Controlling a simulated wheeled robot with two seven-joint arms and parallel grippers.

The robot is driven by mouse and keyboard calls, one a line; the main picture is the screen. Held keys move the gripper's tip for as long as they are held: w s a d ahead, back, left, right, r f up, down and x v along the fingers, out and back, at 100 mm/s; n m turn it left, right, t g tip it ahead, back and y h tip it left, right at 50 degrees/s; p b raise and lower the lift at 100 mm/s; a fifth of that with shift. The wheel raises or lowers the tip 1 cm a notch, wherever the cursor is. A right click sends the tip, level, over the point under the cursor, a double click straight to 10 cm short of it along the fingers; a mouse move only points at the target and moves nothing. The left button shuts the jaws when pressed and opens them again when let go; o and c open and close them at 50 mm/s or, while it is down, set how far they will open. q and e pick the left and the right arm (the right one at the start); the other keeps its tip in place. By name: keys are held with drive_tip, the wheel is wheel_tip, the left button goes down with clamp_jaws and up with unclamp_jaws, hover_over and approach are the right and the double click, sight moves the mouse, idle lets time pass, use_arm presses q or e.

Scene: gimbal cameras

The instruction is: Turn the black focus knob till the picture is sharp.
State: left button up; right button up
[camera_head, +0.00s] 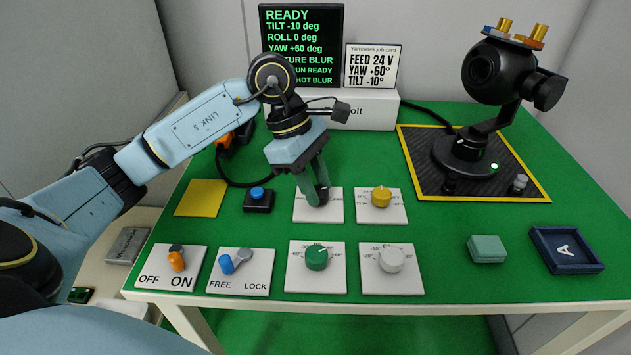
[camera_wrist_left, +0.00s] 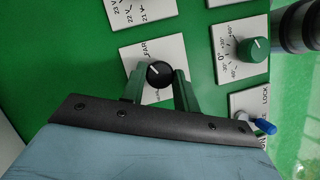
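The black focus knob (camera_wrist_left: 158,74) sits on a white plate with "FAR" legible beside it; its pale pointer mark points up-left in the wrist view. My left gripper (camera_head: 317,200) reaches down over this plate (camera_head: 302,212) from above. In the wrist view its green fingers (camera_wrist_left: 160,82) stand on either side of the knob and appear to touch it. In the head view the fingers partly hide the knob (camera_head: 322,193). The screen (camera_head: 300,40) shows READY, tilt -10, roll 0, yaw +60 and, partly hidden, a BLUR line. My right gripper is not in view.
A yellow knob (camera_head: 381,196), green knob (camera_head: 316,258) and white knob (camera_head: 391,260) stand close by. An orange switch (camera_head: 177,261) and blue lever (camera_head: 227,264) are front left. The gimbal camera (camera_head: 493,75) stands on a yellow-edged mat (camera_head: 420,160).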

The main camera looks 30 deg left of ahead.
use_arm(q)
drive_tip(key=shift+c, duration=1.3)
drive_tip(key=shift+n, duration=0.3)
drive_tip(key=n+t, duration=0.1)
drive_tip(key=n, duration=0.2)
drive_tip(key=shift+s+y, duration=0.1)
drive_tip(key=shift+y, duration=0.2)
drive_tip(key=shift+n+t, duration=0.6)
drive_tip(key=shift+n, duration=0.5)
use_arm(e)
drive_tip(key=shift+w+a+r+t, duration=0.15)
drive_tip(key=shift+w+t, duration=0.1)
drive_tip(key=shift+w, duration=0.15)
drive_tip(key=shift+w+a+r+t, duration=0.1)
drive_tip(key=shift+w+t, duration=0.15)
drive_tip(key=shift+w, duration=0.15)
use_arm(q)
drive_tip(key=o, duration=1)
drive_tip(key=shift+s, duration=0.1)
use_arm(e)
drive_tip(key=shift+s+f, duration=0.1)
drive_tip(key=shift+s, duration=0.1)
